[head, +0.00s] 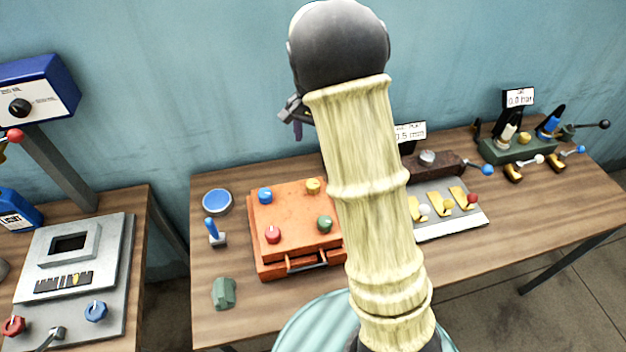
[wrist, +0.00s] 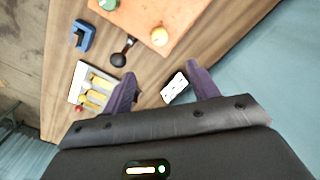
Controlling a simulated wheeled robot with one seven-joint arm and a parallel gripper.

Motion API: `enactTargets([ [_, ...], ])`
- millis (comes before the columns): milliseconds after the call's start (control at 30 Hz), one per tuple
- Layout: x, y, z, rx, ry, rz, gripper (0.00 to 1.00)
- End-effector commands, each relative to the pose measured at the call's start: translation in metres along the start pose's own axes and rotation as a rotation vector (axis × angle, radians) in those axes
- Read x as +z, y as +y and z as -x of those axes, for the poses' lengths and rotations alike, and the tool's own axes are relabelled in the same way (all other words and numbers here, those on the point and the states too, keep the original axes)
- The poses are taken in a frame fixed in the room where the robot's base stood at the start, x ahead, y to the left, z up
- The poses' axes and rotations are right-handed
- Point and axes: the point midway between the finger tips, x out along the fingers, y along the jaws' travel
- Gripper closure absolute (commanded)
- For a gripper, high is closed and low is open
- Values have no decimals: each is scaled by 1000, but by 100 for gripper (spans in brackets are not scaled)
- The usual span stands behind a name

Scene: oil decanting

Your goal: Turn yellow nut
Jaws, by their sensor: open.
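The yellow nut (head: 313,186) sits on the back right corner of the orange box (head: 257,235), with blue, red and green nuts on the other corners. In the wrist view the yellow nut (wrist: 159,36) is ahead of my gripper (wrist: 162,69), beyond the fingertips and roughly centred between them. The two purple fingers are apart with nothing between them. In the head view my gripper (head: 294,112) is mostly hidden behind my arm, above the table near the wall. The nut is clear of the fingers.
A white display (wrist: 175,88) and a black-knobbed lever (wrist: 122,53) stand near the fingers in the wrist view. A white panel with yellow pieces (head: 452,226) is right of the box. A blue lever (head: 213,230) and blue round dish (head: 217,201) stand left of it.

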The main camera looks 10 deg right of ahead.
Motion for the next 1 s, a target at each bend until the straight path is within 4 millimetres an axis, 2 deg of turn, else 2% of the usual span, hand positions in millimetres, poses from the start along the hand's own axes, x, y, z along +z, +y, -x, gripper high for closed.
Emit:
enactTargets([
  [233,0,0,-3,0,0,2,41],
  [367,0,1,-14,2,-2,3,41],
  [1000,1,1,-122,3,-3,2,41],
])
